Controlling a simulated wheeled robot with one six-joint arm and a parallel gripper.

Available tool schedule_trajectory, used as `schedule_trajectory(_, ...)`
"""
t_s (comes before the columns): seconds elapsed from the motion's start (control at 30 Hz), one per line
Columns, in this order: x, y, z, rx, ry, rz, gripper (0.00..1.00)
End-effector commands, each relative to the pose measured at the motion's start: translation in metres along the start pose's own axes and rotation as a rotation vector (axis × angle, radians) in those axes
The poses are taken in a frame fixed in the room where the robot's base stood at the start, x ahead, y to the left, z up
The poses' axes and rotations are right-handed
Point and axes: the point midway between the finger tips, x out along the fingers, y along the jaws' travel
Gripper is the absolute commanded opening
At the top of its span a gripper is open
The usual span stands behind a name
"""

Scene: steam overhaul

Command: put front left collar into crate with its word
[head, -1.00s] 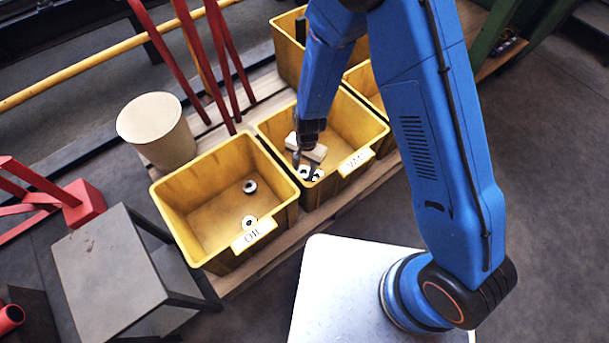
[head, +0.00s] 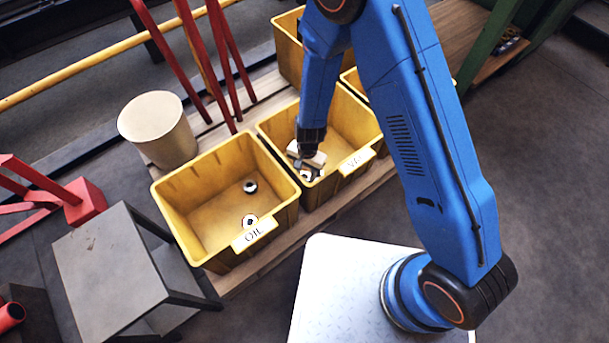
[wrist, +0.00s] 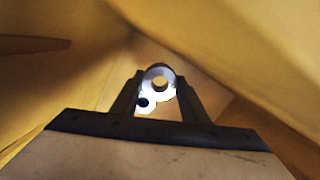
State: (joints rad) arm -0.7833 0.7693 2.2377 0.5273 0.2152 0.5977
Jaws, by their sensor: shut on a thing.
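My gripper (head: 304,167) reaches down into the yellow crate with a partly covered label (head: 357,160) that seems to start with "VA". In the wrist view its two dark fingers are shut on a pale ring-shaped collar (wrist: 160,70). A second collar (wrist: 145,102) lies just below and left of it, close by or touching. In the head view a white collar (head: 308,176) shows under the fingers; I cannot tell which of the two it is. The crate marked OIL (head: 254,234) stands to the left, with two collars, one farther back (head: 250,186) and one near the label (head: 250,220).
More yellow crates (head: 288,50) stand behind, partly hidden by my arm. A cream bucket (head: 157,128) stands behind the OIL crate. Red slanting legs (head: 215,70) rise behind the crates. A grey table (head: 108,270) is at the left front.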

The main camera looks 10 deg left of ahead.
Motion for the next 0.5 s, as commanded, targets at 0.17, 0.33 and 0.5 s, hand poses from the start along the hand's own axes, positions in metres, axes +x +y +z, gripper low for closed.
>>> schedule_trajectory(0.17,0.0044,0.0001,-0.0004,0.000,0.000,0.000,0.03)
schedule_trajectory(0.33,0.0077,0.0001,-0.0008,0.001,-0.001,0.001,0.03)
schedule_trajectory(0.5,0.0076,0.0002,-0.0007,0.000,0.000,0.001,0.59)
